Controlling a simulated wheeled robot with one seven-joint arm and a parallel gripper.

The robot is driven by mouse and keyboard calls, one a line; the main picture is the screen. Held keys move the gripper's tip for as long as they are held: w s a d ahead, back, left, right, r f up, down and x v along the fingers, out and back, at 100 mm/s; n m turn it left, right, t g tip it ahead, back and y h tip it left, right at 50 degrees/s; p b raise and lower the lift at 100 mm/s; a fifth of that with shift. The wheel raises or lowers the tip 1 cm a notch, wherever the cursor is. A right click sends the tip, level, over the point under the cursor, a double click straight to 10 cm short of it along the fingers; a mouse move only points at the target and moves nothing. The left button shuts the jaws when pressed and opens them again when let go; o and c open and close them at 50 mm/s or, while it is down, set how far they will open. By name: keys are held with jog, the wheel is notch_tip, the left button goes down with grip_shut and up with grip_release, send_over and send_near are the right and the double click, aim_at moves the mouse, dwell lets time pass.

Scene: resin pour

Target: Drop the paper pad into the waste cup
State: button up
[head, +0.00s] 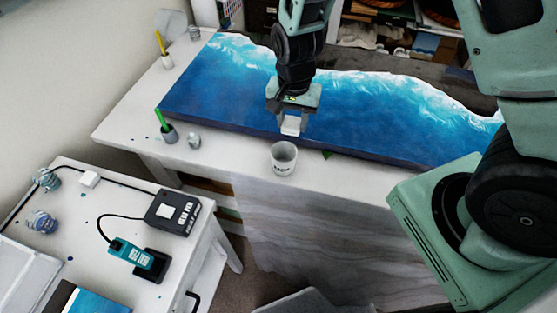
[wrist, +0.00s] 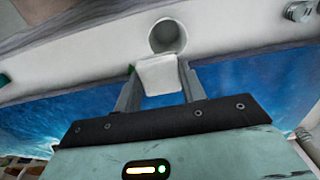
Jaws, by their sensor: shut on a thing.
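The white paper pad (head: 291,125) is held between the fingers of my gripper (head: 291,118). In the wrist view the pad (wrist: 158,74) sits between the two fingertips of my gripper (wrist: 160,88). The waste cup (head: 283,160) is a white cup with dark lettering, standing upright on the white table's front strip. It also shows in the wrist view (wrist: 167,37), just beyond the pad. The pad is above the blue panel, behind the cup in the head view, and appears apart from it. The cup's bottom is hard to make out.
A blue-and-white resin panel (head: 200,95) covers much of the white table (head: 120,130). A green cup (head: 168,133) with a stick and a small jar (head: 194,140) stand left of the waste cup. A side table (head: 110,200) at lower left holds a heat pen unit (head: 172,212).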

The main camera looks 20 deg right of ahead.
jog(key=shift+f+b, duration=1.75)
jog(key=shift+f, duration=0.6)
jog(key=o, duration=1)
jog(key=shift+o, duration=0.2)
notch_tip(320, 180, up, 18)
jog(key=b, duration=0.3)
jog(key=shift+f, duration=0.25)
